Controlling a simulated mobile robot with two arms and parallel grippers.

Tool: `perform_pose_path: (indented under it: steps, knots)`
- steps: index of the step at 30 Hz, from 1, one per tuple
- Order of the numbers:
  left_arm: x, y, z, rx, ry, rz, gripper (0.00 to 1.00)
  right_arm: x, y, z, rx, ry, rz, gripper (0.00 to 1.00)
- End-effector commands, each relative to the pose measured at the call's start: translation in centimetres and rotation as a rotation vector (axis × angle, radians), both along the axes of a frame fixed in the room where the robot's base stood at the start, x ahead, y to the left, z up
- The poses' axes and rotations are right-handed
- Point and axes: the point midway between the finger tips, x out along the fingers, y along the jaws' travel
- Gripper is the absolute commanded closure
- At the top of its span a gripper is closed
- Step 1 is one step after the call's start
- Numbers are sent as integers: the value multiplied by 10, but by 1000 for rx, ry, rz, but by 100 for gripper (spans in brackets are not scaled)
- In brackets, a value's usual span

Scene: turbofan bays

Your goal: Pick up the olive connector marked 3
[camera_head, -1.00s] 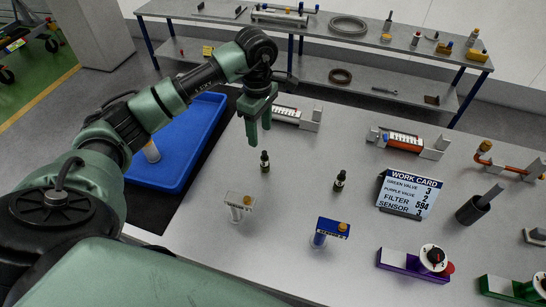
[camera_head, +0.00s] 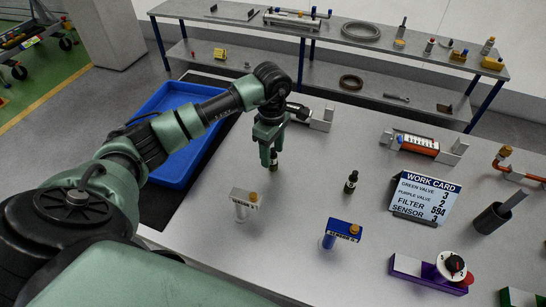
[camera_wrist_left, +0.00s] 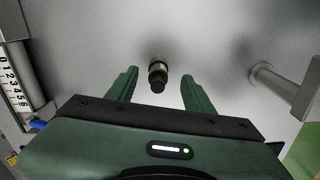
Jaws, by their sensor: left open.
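A small dark olive connector (camera_head: 273,162) stands upright on the grey table. My left gripper (camera_head: 269,150) is right over it, fingers pointing down. In the left wrist view the connector (camera_wrist_left: 158,75) shows between the two open green fingers (camera_wrist_left: 159,78), with a gap on each side. I cannot tell how far down its length the fingertips reach. A second, similar dark connector (camera_head: 351,182) stands upright farther right, beside the work card. No number is readable on either connector. My right gripper is not in view.
The work card (camera_head: 423,196) lists "SENSOR 3". A white-topped part (camera_head: 245,197) and a blue-topped part (camera_head: 343,231) stand nearer me. A blue tray (camera_head: 174,172) lies left. A scaled holder (camera_wrist_left: 14,85) shows left in the wrist view.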

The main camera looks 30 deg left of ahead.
Motion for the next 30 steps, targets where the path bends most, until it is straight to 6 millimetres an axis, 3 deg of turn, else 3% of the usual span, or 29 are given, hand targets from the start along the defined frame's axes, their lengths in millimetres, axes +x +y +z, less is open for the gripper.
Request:
perform_pose_path:
  steps: [1, 6, 14, 20, 30]
  knots:
    - [1, -3, -4, -3, 5, 1, 48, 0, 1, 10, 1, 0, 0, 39]
    - [2, -2, -27, -1, 2, 0, 48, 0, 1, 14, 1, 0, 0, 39]
    - [3, -1, -32, 0, -1, -1, 48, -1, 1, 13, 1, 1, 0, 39]
    - [3, -1, -32, 0, -1, -1, 98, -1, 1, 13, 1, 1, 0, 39]
    - [3, -1, -30, 0, -1, 0, 100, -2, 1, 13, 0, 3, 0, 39]
